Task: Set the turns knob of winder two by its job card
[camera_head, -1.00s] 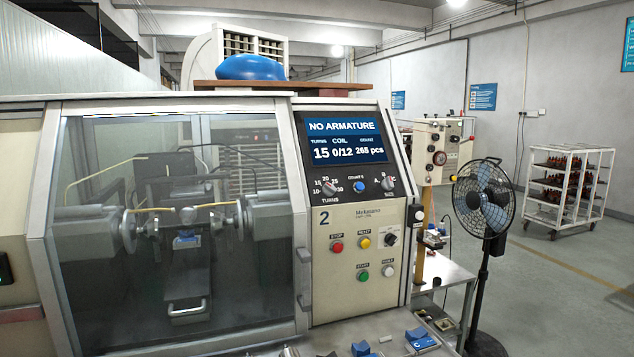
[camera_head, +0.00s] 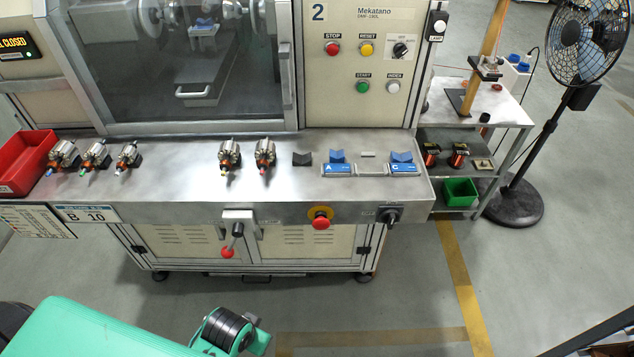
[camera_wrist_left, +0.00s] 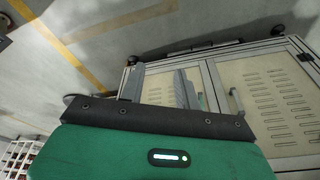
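In the head view a green link of my left arm (camera_head: 110,330) is at lower left, with no fingers seen. My right gripper is in neither view.
Several armatures (camera_head: 229,155) lie on the steel bench, with a red bin (camera_head: 25,162) at left and blue holders (camera_head: 338,168) at right. A red emergency stop (camera_head: 321,223) and red-knobbed lever (camera_head: 228,252) jut from the front. A fan (camera_head: 588,40) stands right.

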